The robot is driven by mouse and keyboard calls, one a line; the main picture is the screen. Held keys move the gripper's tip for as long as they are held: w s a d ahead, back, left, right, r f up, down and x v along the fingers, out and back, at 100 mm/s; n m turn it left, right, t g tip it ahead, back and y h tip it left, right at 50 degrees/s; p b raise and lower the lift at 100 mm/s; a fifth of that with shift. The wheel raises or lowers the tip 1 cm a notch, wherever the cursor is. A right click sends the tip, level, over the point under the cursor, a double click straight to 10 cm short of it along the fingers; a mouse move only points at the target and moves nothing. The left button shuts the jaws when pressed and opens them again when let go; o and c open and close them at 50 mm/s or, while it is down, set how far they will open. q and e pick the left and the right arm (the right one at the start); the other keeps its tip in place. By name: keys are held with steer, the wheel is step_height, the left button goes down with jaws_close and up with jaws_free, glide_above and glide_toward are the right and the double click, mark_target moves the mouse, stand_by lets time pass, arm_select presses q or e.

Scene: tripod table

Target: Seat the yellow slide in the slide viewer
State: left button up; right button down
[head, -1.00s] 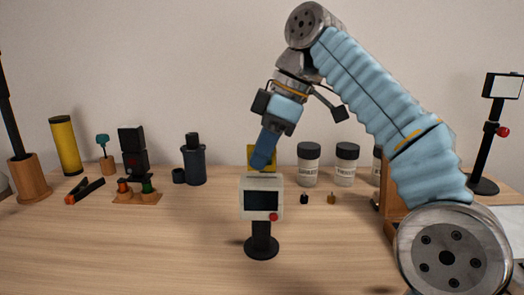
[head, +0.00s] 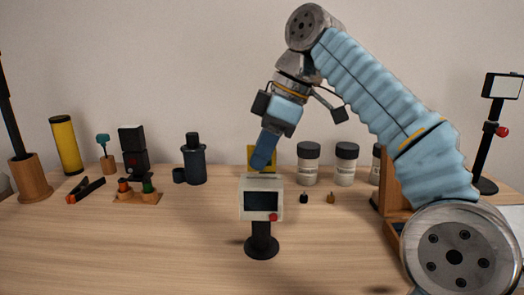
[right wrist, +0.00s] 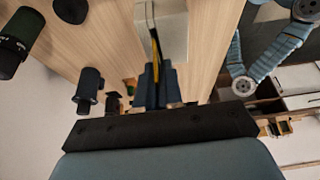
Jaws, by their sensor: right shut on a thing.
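The slide viewer (head: 247,183) is a pale box with a dark screen and a red knob, upright on a black stand in the middle of the table. My right gripper (head: 262,164) points down just above and behind its top, shut on the yellow slide (head: 272,155). The slide stands upright at the viewer's top; whether its lower edge is in the slot cannot be told. In the right wrist view the slide (right wrist: 156,48) shows as a thin yellow edge between the fingers (right wrist: 158,90), close to the pale viewer (right wrist: 174,30). My left gripper is not in view.
Lidded jars (head: 308,165) stand behind right, with two small pieces (head: 304,198) in front. A dark canister (head: 194,165), a small wooden stand (head: 138,197) and a yellow cylinder (head: 65,146) are at left. The table's front left is clear.

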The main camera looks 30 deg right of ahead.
stand_by(0.5)
steer(key=shift+f+b, duration=0.5)
steer(key=shift+f, duration=0.4)
steer(key=c, duration=1.2)
jaws_free()
steer(key=shift+r, duration=0.1)
steer(key=p+v, duration=0.4)
steer(key=v, duration=0.3)
steer(key=shift+r, duration=0.25)
